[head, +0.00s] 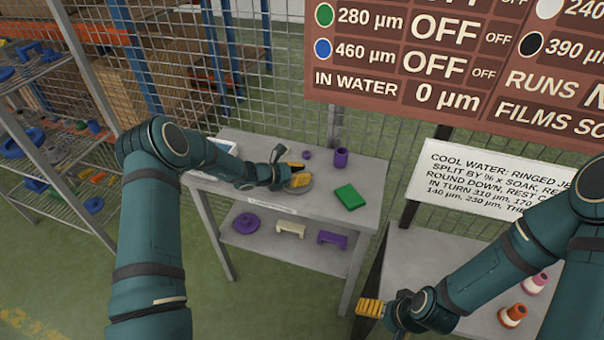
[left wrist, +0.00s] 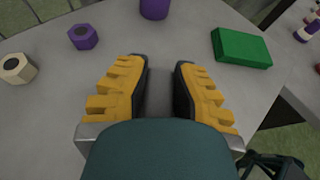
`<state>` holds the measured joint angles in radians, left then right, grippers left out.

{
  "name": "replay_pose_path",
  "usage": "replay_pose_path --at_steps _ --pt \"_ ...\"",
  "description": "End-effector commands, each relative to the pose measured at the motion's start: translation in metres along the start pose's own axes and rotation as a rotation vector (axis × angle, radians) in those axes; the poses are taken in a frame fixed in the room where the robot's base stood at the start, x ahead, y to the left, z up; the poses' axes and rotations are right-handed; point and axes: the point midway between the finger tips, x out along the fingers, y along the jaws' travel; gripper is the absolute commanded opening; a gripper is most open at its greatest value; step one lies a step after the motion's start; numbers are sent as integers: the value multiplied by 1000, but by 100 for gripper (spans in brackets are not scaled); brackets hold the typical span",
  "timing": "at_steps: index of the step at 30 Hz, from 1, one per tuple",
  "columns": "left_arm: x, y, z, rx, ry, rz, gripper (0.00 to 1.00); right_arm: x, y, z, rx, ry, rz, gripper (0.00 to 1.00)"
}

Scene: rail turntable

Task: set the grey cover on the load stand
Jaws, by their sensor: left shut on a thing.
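My left gripper (head: 297,176) is above the grey table (head: 345,170), with its yellow-padded fingers apart around a grey round thing. This looks like the grey cover (head: 303,188), and its rim shows just under the fingers in the head view. In the left wrist view the fingers of the left gripper (left wrist: 163,85) stand apart, and the grey between them blends with the tabletop. A label on the table's front edge is too small to read, so I cannot tell which thing is the load stand. My right gripper (head: 385,305) is low over the right table, its opening unclear.
A green block (head: 349,197), a purple cylinder (head: 340,158) and a purple nut (left wrist: 82,37) stand near the left gripper. A cream nut (left wrist: 17,68) is at the left in the wrist view. Purple and cream parts lie on the lower shelf (head: 270,240). Orange (head: 512,315) and pink pieces stand right.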

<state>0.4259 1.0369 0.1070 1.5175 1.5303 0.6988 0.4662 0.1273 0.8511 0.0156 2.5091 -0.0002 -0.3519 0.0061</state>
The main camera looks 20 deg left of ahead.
Motion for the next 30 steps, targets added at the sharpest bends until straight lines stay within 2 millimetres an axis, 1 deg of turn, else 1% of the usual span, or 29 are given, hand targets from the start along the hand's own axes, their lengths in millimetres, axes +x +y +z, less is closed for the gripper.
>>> replay_pose_path --at_steps 1,2,3,4,14,16,20,27,30 --pt "1 0 -1 0 -2 0 0 2 1 1 0 -1 0 96" --pt "1 0 -3 -1 1 0 29 2 1 1 0 -2 0 96" --pt "1 0 -2 -1 1 0 43 2 1 1 0 -2 0 96" --pt "1 0 -2 -1 1 0 45 2 1 1 0 -2 0 96" --pt "0 0 0 0 1 0 45 0 0 0 0 -1 0 96" --pt "-3 0 2 -1 1 1 45 -2 -1 0 0 1 0 96" --pt "-23 1 1 -2 2 3 45 -3 -1 -1 1 2 0 96" --pt "-73 1 1 -1 2 3 45 -8 -3 -3 2 7 1 96" --pt "-92 1 2 -2 1 3 45 -10 -4 -4 3 9 1 96"
